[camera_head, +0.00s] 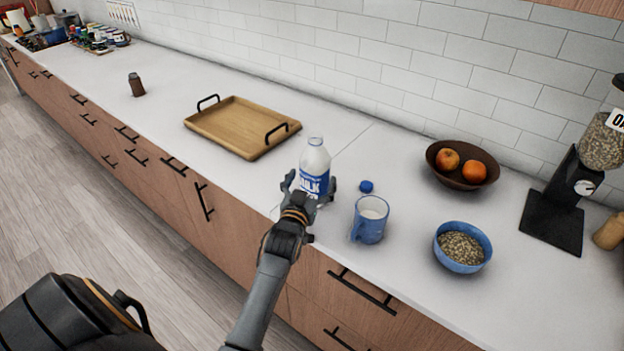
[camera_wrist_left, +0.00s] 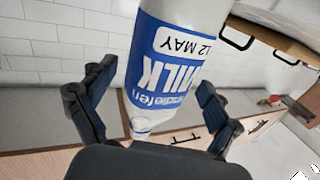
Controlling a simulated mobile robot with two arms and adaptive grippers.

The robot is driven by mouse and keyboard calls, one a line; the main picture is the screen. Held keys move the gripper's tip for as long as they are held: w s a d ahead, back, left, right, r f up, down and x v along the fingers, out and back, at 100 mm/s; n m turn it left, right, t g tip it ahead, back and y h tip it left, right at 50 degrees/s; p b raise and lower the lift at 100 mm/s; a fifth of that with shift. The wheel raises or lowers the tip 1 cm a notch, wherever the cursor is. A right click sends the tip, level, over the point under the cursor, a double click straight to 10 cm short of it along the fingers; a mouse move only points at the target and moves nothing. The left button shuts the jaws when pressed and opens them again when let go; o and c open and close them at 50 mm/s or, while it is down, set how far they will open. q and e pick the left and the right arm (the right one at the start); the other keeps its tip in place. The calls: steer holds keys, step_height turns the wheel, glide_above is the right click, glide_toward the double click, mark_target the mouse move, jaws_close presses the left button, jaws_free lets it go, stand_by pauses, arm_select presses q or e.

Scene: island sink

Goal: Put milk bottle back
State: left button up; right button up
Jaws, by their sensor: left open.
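The milk bottle (camera_head: 315,160), white with a blue label, stands upright on the white counter (camera_head: 390,150). Its top shows no blue cap; a small blue cap (camera_head: 366,186) lies on the counter to its right. My left gripper (camera_head: 312,187) is open at the bottle, with a finger on either side of it. In the left wrist view the bottle (camera_wrist_left: 170,70) appears upside down between the spread fingers (camera_wrist_left: 150,108). Whether the fingers touch it I cannot tell. My right gripper is not in view.
Farther right are a blue bowl of grains (camera_head: 462,246), a fruit bowl (camera_head: 440,165) and a grinder (camera_head: 555,205). A wooden tray (camera_head: 225,120) lies behind left. A brown jar (camera_head: 136,85) stands farther left.

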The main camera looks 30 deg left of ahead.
arm_select(q)
steer(key=shift+r, duration=0.3)
steer(key=shift+s+d+f, duration=0.15)
steer(key=shift+s, duration=0.2)
steer(key=b+v, duration=0.2)
steer(key=v, duration=0.9)
steer(key=shift+s, duration=0.15)
